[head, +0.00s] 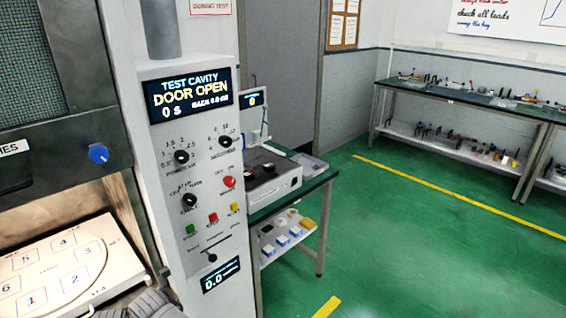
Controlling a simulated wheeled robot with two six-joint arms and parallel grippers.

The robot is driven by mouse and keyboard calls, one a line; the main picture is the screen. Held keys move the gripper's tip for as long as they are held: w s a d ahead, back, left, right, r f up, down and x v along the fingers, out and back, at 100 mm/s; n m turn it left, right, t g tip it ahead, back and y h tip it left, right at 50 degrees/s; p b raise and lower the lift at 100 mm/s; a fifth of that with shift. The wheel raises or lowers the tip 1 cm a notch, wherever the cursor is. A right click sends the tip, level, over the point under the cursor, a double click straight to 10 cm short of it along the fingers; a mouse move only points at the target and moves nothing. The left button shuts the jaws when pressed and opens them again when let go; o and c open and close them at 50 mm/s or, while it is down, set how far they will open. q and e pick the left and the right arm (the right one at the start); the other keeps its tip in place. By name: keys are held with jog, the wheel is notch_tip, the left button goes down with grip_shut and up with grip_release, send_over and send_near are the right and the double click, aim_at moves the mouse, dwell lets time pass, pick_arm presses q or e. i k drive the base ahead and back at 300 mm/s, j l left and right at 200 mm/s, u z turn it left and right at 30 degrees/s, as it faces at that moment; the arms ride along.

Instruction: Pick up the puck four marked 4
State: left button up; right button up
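I cannot make out a puck four for certain. At the lower left, a pale board (110,262) in the open, lit cavity carries outlined squares numbered 1 to 6. The square marked 4 (63,241) is at the board's far side, above the square marked 3. I see no clear raised puck on it. A dark grey ribbed part (135,304) at the bottom edge, in front of the board, looks like part of my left gripper. Its fingertips cannot be told apart. My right gripper is not in view.
A white control panel (200,165) reading "DOOR OPEN" stands right of the cavity. Behind it a green-topped bench (318,181) holds a white box (268,180), with small blue-and-white blocks (282,241) on its lower shelf. A long bench (470,99) stands far right. Green floor (430,230) lies clear between.

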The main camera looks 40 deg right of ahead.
aim_at(249, 176)
jog(key=i+l+z, duration=0.35)
jog(key=l, duration=0.3)
jog(key=i+l+z, duration=0.4)
jog(key=i+l, duration=0.15)
